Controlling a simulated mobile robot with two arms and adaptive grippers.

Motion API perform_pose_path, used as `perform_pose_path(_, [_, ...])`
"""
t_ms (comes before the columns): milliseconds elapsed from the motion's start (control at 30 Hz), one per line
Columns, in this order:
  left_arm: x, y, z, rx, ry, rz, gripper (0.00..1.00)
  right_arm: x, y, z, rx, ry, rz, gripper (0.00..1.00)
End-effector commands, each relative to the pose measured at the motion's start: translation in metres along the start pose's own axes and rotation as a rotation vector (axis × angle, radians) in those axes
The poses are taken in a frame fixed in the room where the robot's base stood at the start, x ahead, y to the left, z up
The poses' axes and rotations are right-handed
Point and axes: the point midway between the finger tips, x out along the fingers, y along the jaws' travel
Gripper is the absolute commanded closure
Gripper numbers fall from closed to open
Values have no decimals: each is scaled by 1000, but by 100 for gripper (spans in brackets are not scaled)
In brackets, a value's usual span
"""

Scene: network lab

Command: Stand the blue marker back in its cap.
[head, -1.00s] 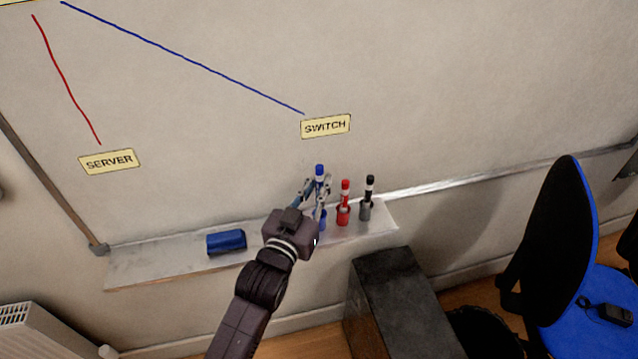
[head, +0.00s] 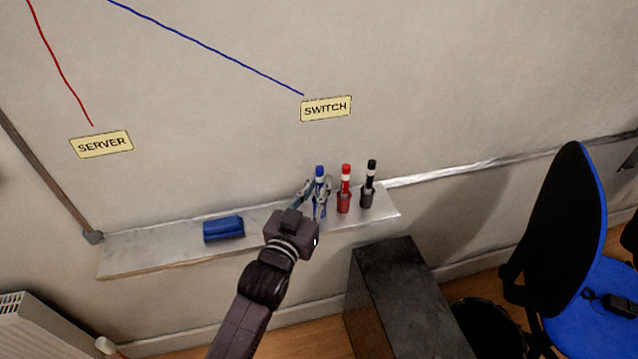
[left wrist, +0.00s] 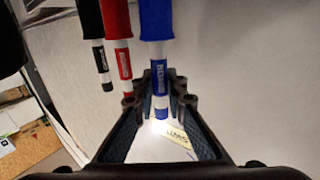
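The blue marker (head: 319,170) stands upright on the tray ledge under the whiteboard, blue end up. Its white body with the label shows in the left wrist view (left wrist: 159,60). Its lower end meets the blue cap (left wrist: 157,18), in line with it. In the head view my fingers hide most of this joint, and I cannot tell if the marker is fully seated. My right gripper is not in view.
The red marker (head: 345,188) and black marker (head: 369,185) stand in their caps just right of the blue one. A blue eraser (head: 224,229) lies on the tray (head: 160,251) at left. A dark cabinet (head: 395,290) and a blue chair (head: 565,240) stand at right.

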Motion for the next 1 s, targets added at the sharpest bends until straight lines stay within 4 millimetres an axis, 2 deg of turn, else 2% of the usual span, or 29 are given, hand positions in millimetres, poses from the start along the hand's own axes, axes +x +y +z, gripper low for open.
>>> perform_pose_path(33, [0, 0, 0, 0, 0, 0, 82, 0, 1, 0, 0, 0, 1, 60])
perform_pose_path(167, [0, 0, 0, 0, 0, 0, 68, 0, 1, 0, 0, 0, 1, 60])
perform_pose_path(533, [-6, 0, 0, 0, 0, 0, 68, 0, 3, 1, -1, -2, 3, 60])
perform_pose_path(667, [-26, 0, 2, 0, -3, 0, 68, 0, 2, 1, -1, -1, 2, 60])
perform_pose_path(1000, [-95, 0, 1, 0, -1, 0, 68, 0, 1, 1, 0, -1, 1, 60])
